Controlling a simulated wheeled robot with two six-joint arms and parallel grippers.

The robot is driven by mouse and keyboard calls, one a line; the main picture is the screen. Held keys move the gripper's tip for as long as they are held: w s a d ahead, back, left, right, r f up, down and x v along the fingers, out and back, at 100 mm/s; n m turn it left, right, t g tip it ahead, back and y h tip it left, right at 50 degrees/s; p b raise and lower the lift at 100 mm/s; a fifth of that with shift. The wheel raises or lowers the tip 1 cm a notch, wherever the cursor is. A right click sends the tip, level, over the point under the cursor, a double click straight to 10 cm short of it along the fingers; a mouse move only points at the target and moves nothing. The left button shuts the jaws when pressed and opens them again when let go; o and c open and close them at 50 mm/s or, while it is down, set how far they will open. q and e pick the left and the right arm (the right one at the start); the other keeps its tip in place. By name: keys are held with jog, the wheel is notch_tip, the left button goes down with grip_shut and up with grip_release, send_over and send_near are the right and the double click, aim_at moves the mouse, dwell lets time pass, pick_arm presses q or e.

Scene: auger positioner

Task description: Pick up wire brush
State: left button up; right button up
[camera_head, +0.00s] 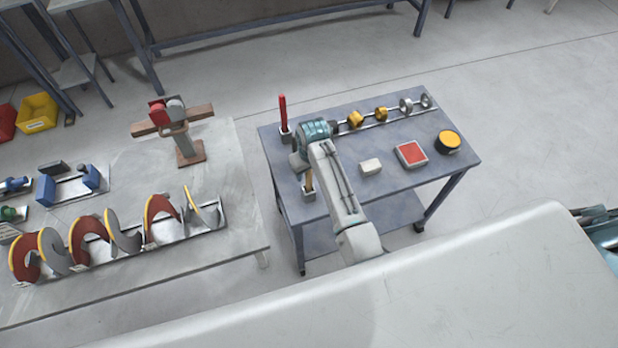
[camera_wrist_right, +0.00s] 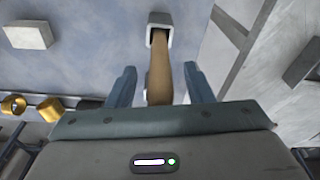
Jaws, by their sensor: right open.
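The wire brush (camera_head: 309,181) stands in a small grey holder (camera_head: 308,194) on the left side of the blue-grey cart. Only its wooden handle shows; the bristle end is hidden. In the right wrist view, the tan handle (camera_wrist_right: 158,82) runs from the square holder (camera_wrist_right: 160,19) to between the two fingers of my right gripper (camera_wrist_right: 160,70). The fingers are open, with a gap on each side of the handle. In the head view my right gripper (camera_head: 299,161) is just above the brush, partly hidden by my arm. My left gripper is out of view.
A red-handled tool (camera_head: 283,112) stands in another holder at the cart's back left. A rail carries gold and silver rings (camera_head: 381,113). A white block (camera_head: 371,167), a red-topped box (camera_head: 411,154) and a yellow-black round item (camera_head: 448,141) lie right. A workbench (camera_head: 235,200) with auger flights stands left.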

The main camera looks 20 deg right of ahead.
jog(key=shift+a+f, duration=0.1)
jog(key=shift+f, duration=0.35)
grip_shut()
jog(key=shift+r, duration=0.1)
